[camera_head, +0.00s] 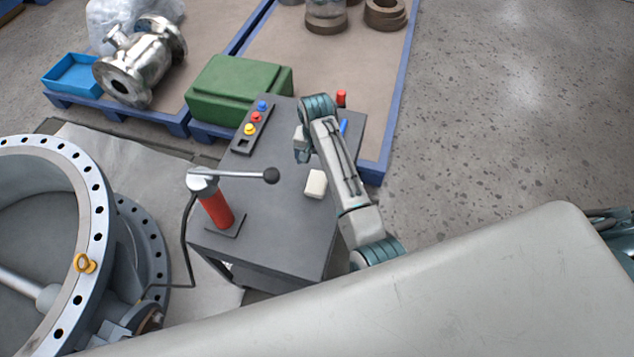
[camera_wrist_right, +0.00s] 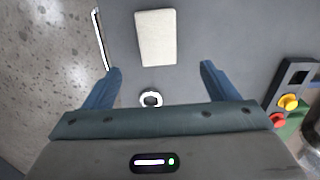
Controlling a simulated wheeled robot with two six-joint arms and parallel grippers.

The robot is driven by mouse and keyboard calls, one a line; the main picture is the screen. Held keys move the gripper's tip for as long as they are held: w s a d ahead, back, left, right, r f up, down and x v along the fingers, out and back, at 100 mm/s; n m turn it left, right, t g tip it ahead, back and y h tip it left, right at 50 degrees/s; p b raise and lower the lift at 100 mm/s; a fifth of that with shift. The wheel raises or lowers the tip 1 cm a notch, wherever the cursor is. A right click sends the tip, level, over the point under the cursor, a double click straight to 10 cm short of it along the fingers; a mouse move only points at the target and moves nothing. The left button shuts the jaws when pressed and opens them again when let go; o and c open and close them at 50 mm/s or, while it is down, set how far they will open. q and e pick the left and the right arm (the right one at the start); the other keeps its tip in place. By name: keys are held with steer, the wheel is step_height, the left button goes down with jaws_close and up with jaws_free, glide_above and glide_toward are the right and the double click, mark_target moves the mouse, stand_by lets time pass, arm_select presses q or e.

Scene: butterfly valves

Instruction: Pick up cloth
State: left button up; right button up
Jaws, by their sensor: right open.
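The cloth is a small cream-white folded pad (camera_head: 316,184). It lies on the dark grey top of a cart (camera_head: 283,225) in the head view. It also shows as a pale rectangle (camera_wrist_right: 156,38) at the top of the right wrist view. My right gripper (camera_head: 302,150) is over the cart, beyond the cloth in the head view, and partly hidden by its own arm. In the right wrist view its two blue fingers (camera_wrist_right: 161,72) are spread apart with nothing gripped. The cloth lies just past the fingertips. My left gripper is not in view.
A red hand pump (camera_head: 215,207) with a black-knobbed lever stands left of the cloth. A button panel (camera_head: 251,127), a red cylinder (camera_head: 341,98) and a blue item (camera_head: 343,127) are on the cart. A white ring (camera_wrist_right: 151,98) lies between the fingers. A large flanged valve (camera_head: 98,215) is left.

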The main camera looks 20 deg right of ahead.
glide_above(318, 180)
steer(key=f, duration=0.4)
steer(key=shift+w+a+f, duration=0.1)
steer(key=shift+w+f, duration=0.05)
steer(key=shift+w, duration=0.1)
steer(key=f, duration=0.1)
steer(key=f+p, duration=0.1)
steer(key=f, duration=0.2)
steer(key=shift+s+f+p, duration=0.1)
steer(key=shift+s+p, duration=0.15)
steer(key=shift+p, duration=0.05)
steer(key=shift+f, duration=0.5)
steer(key=c, duration=1.1)
